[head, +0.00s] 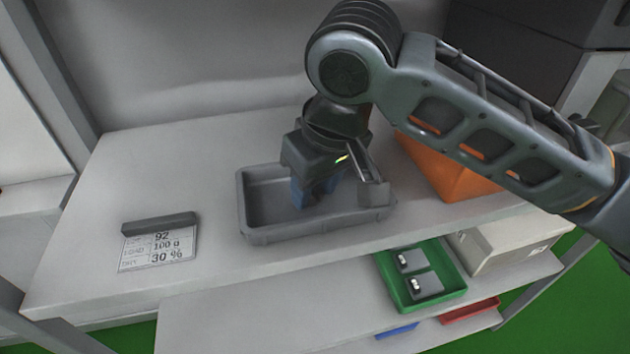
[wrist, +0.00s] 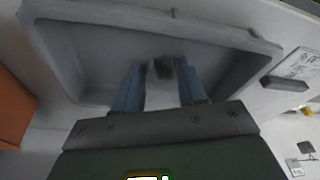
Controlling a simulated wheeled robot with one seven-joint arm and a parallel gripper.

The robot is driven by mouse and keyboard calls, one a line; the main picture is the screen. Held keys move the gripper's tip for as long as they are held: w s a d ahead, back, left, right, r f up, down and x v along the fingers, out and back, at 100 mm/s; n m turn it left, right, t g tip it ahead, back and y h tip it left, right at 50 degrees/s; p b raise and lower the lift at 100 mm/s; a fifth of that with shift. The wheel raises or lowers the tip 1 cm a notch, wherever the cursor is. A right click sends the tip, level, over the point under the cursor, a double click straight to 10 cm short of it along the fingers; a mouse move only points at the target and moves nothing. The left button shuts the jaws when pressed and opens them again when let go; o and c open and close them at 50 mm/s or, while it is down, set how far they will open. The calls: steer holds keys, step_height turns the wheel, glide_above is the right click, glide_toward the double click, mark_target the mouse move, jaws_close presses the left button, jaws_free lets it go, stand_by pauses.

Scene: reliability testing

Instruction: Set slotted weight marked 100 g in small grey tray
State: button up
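The small grey tray (head: 257,236) stands on the upper shelf in the head view; its wall also fills the top of the wrist view (wrist: 130,13). My gripper (head: 315,200) points down inside it. In the wrist view, my gripper's two blue fingers (wrist: 160,80) flank a pale grey block with a dark part on top, apparently a slotted weight (wrist: 161,93). It fills the gap between them, and no marking is readable. The head view hides this weight behind the fingers. I cannot tell whether it touches the tray floor.
A card (head: 158,248) reading 92, 100 g and 30 % stands left of the tray. An orange bin (head: 450,180) is to the right. On the lower level, a green tray (head: 393,292) holds two grey blocks, beside a pale box (head: 510,245). The shelf front is clear.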

steer(key=o, duration=0.3)
steer(key=shift+o, duration=0.2)
steer(key=v, duration=0.8)
